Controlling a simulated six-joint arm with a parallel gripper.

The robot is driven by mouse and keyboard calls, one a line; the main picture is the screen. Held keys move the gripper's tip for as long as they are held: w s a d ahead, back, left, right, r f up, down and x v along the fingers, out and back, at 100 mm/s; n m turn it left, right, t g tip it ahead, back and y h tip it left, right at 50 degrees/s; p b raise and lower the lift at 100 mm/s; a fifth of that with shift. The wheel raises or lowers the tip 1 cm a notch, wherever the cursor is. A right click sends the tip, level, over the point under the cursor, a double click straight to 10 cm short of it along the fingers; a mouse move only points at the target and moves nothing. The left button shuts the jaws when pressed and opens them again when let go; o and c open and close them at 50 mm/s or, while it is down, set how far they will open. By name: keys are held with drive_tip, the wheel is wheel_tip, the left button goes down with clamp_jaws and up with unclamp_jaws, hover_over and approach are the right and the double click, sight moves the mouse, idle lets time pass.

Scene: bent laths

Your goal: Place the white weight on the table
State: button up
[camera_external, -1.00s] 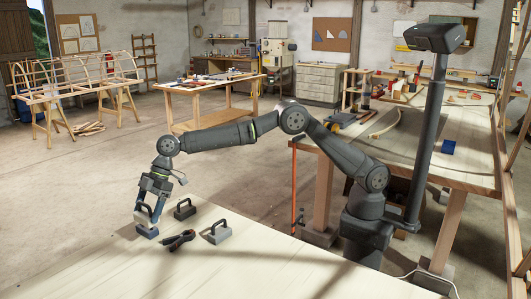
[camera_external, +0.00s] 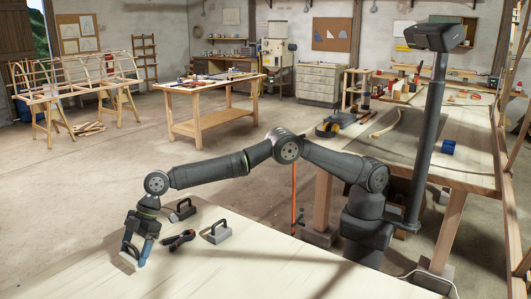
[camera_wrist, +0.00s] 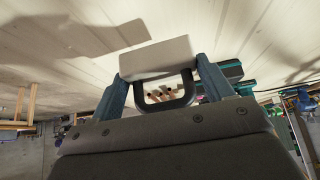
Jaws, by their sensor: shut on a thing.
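The white weight (camera_external: 130,262) is a pale block with a black handle. In the wrist view the white weight (camera_wrist: 155,57) lies across the fingertips, its handle between the two blue-grey fingers. My gripper (camera_external: 138,247) is shut on the weight's handle and points down over the pale table (camera_external: 215,275), near its left edge. The gripper (camera_wrist: 165,88) also fills the lower wrist view. The weight is low over the tabletop; I cannot tell whether its base touches it.
A dark weight (camera_external: 183,210) and a grey weight (camera_external: 218,234) with black handles stand to the right of my gripper. A black hand tool (camera_external: 178,240) lies between them and the gripper. The table's front is clear.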

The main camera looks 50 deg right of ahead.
sight(137, 261)
drive_tip(key=shift+s+a+f, duration=0.1)
drive_tip(key=shift+a+f, duration=0.05)
drive_tip(key=shift+f, duration=1.65)
drive_tip(key=shift+f, duration=0.15)
drive_tip(key=o, duration=1.6)
drive_tip(key=shift+f, duration=0.1)
drive_tip(key=shift+o, duration=0.3)
drive_tip(key=v, duration=1.7)
drive_tip(key=shift+w+r, duration=0.25)
